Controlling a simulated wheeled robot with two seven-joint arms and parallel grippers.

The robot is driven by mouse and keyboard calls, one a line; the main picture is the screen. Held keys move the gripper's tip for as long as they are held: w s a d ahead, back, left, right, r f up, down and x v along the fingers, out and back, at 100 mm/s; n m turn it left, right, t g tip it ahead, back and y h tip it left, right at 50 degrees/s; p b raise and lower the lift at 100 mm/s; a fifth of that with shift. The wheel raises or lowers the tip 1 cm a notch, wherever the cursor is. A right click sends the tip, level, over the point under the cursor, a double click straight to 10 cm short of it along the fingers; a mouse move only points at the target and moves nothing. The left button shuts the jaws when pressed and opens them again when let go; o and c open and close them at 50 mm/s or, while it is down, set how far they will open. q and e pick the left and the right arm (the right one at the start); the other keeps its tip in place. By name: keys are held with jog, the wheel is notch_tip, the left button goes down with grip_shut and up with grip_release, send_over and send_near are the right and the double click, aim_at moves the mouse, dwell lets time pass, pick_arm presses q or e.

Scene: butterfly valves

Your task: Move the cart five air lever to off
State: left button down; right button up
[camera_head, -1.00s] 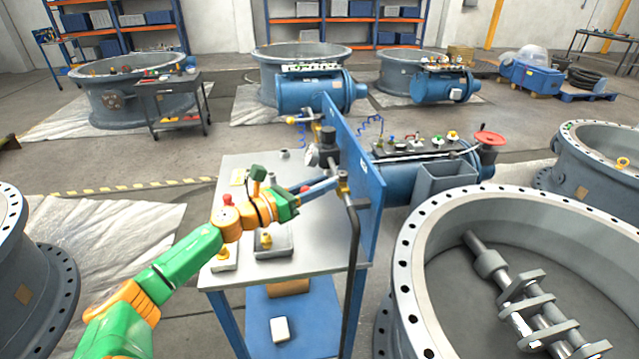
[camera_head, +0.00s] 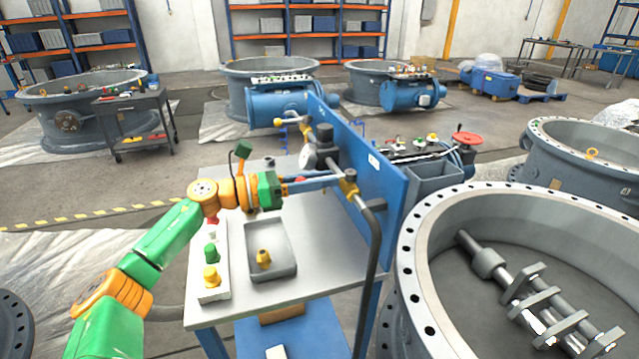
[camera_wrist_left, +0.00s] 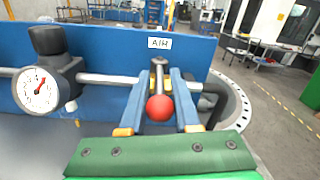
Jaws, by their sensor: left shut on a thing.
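The air lever is a short metal bar with a red ball end, below a white AIR label (camera_wrist_left: 160,43) on the blue panel (camera_wrist_left: 105,50) of the cart. In the left wrist view the red ball (camera_wrist_left: 160,108) sits between my two blue fingers. The lever points out from the panel toward my wrist, across the horizontal pipe (camera_wrist_left: 110,79). My left gripper (camera_head: 338,180) is shut on the lever; it also shows in the left wrist view (camera_wrist_left: 159,80). In the head view my fingers mostly hide the lever. My right gripper is out of view.
A pressure gauge (camera_wrist_left: 39,90) with a black knob is left of the lever. On the cart top (camera_head: 310,255) are a grey tray (camera_head: 272,262) and a strip with coloured knobs (camera_head: 213,290). A dark bent pipe (camera_head: 370,265) runs down the right side. A large flanged ring (camera_head: 412,265) stands close right.

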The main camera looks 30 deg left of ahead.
pick_arm(q)
jog(key=shift+r, duration=0.1)
jog(key=c, duration=1)
grip_release()
jog(key=shift+o, duration=0.4)
jog(key=shift+w, duration=0.1)
jog(key=shift+s+a+f+b, duration=0.25)
jog(key=shift+a+b, duration=0.05)
jog(key=shift+b, duration=0.05)
jog(key=b+v, duration=0.4)
jog(key=v, duration=0.2)
jog(key=shift+s+r+b, duration=0.2)
jog(key=shift+b, duration=0.1)
jog(key=shift+a, duration=0.1)
